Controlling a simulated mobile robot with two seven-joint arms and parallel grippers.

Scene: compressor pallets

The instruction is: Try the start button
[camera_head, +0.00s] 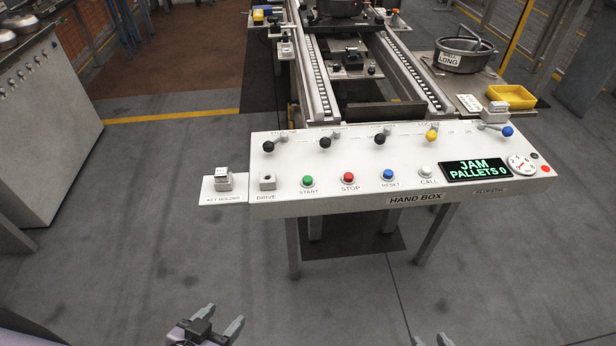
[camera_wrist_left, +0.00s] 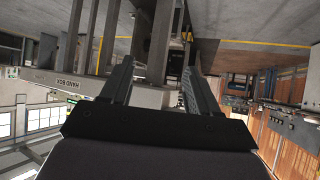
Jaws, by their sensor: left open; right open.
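The green start button (camera_head: 308,181) sits on the sloping white hand box panel (camera_head: 330,202), labelled START. To its right are the red stop button (camera_head: 348,177), the blue reset button (camera_head: 388,174) and the white call button (camera_head: 425,171). A display (camera_head: 475,169) reads "JAM PALLETS 0". My left gripper (camera_head: 217,325) is open and empty, low in the head view, well short of the panel. Its open fingers also show in the left wrist view (camera_wrist_left: 152,88), with nothing between them. Only the tips of my right gripper (camera_head: 432,341) show at the bottom edge, apart and short of the panel.
A key holder (camera_head: 224,197) sticks out left of the panel, beside the drive switch (camera_head: 267,182). Several knobbed levers stand along the panel's back edge. A conveyor (camera_head: 350,75) runs behind it. A yellow tray (camera_head: 512,97) is at right. The floor in front is clear.

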